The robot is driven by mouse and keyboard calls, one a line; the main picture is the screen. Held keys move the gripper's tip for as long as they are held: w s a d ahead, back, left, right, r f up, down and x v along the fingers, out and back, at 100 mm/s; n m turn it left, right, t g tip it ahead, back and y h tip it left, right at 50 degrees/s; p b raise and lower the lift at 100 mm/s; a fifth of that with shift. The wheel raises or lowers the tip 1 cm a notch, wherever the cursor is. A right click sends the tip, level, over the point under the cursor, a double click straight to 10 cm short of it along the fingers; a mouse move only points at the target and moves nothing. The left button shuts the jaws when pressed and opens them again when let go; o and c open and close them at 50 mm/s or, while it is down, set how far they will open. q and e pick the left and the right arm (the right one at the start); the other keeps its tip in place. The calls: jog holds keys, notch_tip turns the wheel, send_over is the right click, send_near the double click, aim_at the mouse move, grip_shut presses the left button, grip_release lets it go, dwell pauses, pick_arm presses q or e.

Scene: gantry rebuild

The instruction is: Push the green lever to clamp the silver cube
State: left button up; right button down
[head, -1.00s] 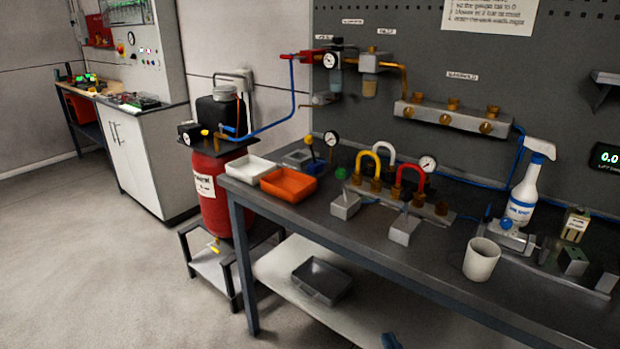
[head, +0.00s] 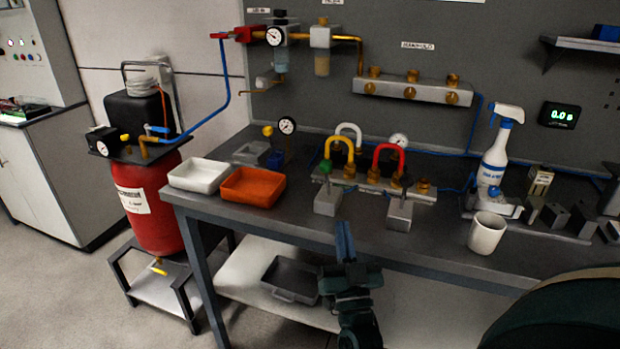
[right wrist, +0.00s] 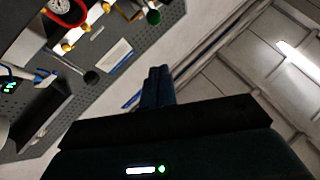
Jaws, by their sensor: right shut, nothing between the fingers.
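The green lever knob (head: 325,166) stands upright above a silver block (head: 327,202) near the front of the workbench. I cannot tell whether this block is the cube or the lever's base. A similar silver block (head: 399,216) with a black knob (head: 406,180) stands to its right. My right gripper (head: 344,224) is shut and empty, fingers pointing up, just right of and below the green-lever block in the picture, apart from it. In the right wrist view the shut fingers (right wrist: 159,72) show with a green knob (right wrist: 153,17) beyond them. My left gripper is out of view.
Yellow (head: 339,148) and red (head: 389,158) hoses arch behind the blocks. A white tray (head: 198,175) and orange tray (head: 252,187) lie left. A white cup (head: 487,233) and spray bottle (head: 495,160) stand right. The bench's front edge (head: 290,227) is near my gripper.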

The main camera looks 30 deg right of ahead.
aim_at(327, 179)
pick_arm(q)
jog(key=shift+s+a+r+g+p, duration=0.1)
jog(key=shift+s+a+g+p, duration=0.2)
jog(key=shift+p, duration=0.85)
pick_arm(e)
jog(key=w+f+x, duration=0.1)
jog(key=f+x, duration=0.1)
jog(key=x, duration=1)
jog(key=shift+w+d, duration=0.25)
jog(key=shift+w, duration=0.25)
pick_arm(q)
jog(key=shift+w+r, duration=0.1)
pick_arm(e)
jog(key=shift+r, duration=0.2)
jog(key=shift+d+r, duration=0.1)
